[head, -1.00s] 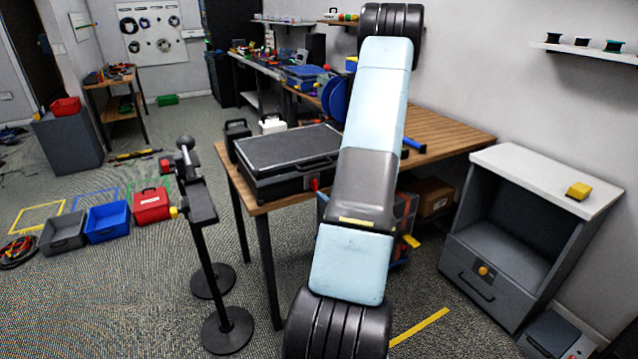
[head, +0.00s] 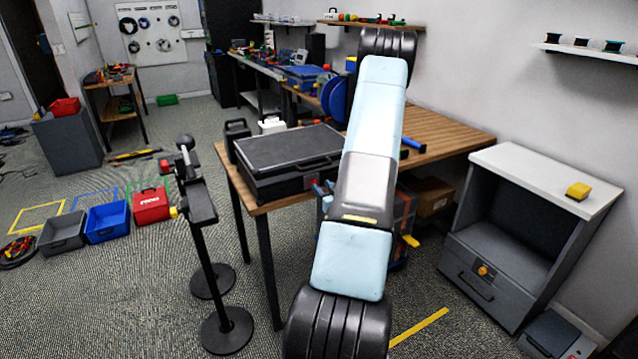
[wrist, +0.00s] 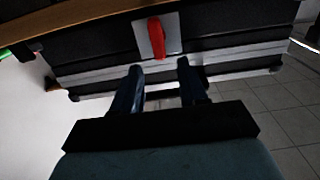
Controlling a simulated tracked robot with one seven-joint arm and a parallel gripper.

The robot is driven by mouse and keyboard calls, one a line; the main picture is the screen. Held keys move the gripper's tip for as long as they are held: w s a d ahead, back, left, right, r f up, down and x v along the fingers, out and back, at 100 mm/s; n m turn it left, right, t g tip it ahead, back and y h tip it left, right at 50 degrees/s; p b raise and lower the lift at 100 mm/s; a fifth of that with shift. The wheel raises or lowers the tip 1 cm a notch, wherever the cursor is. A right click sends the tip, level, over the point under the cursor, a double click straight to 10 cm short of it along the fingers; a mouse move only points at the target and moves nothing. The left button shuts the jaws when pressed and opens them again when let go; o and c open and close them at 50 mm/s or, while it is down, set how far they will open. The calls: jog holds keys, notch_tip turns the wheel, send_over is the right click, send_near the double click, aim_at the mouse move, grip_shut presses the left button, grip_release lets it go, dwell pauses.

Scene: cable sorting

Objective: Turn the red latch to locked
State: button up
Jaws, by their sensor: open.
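The red latch (wrist: 157,37) sits on a pale plate (wrist: 143,40) on the front of the black case (wrist: 215,45) in the wrist view. It points roughly up and down in that picture. My gripper (wrist: 160,68) is open, with its two dark fingers apart and the latch just beyond their tips, between their lines. I cannot tell whether the tips touch the case. In the head view the black case (head: 283,150) lies closed on the wooden table, and the latch shows as a small red spot (head: 313,182) near my arm. My gripper is mostly hidden there behind my arm.
The wooden table (head: 440,125) has free room right of the case. Dark stands (head: 228,330) rise from the floor at its left. A grey cabinet with a white top (head: 540,180) stands at the right. Coloured bins (head: 107,222) sit on the floor at the left.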

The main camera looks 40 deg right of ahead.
aim_at(316, 182)
jog(key=shift+x, duration=2.1)
